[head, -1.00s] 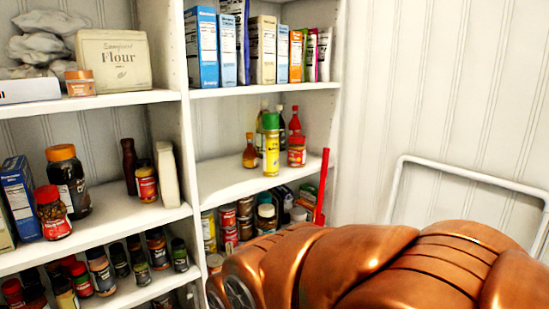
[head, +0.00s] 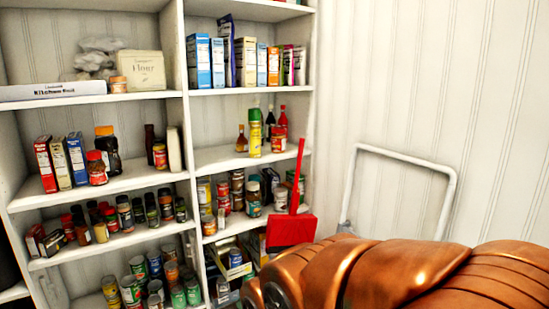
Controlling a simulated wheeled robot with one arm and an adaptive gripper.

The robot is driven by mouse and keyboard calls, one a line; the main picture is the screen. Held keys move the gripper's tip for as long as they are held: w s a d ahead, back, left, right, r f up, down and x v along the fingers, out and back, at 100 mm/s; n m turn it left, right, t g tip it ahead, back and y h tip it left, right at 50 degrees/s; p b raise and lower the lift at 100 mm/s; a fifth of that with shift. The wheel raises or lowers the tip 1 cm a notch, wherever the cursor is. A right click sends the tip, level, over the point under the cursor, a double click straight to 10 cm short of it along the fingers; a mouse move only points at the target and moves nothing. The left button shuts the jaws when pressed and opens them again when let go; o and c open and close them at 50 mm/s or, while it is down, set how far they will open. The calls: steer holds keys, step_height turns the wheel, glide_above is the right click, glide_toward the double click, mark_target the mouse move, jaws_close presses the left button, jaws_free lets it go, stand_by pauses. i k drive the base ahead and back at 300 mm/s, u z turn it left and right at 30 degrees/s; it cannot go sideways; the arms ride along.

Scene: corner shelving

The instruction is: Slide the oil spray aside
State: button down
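The oil spray (head: 255,139), a yellow can with a green cap, stands upright near the front of the middle shelf (head: 215,160) in the right-hand shelving. A small amber bottle with a red top (head: 241,140) stands to its left and a little apart. A red-labelled jar (head: 278,140) stands close to its right. Darker bottles stand behind it, one with a red top (head: 282,122). The copper-coloured part at the lower right is my own arm. My gripper is not in the picture, so its opening and contents are hidden.
Boxes (head: 246,62) line the shelf above, and cans and jars (head: 253,198) fill the one below. A red dustpan-like object (head: 292,230) with a tall handle stands at the right front. A white frame (head: 400,155) leans on the wall. The middle shelf's left part is bare.

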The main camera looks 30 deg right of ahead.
mark_target(254, 114)
steer(key=u, duration=0.55)
steer(key=i, duration=1.4)
steer(key=z, duration=0.9)
steer(key=i, duration=0.6)
steer(key=z, duration=0.7)
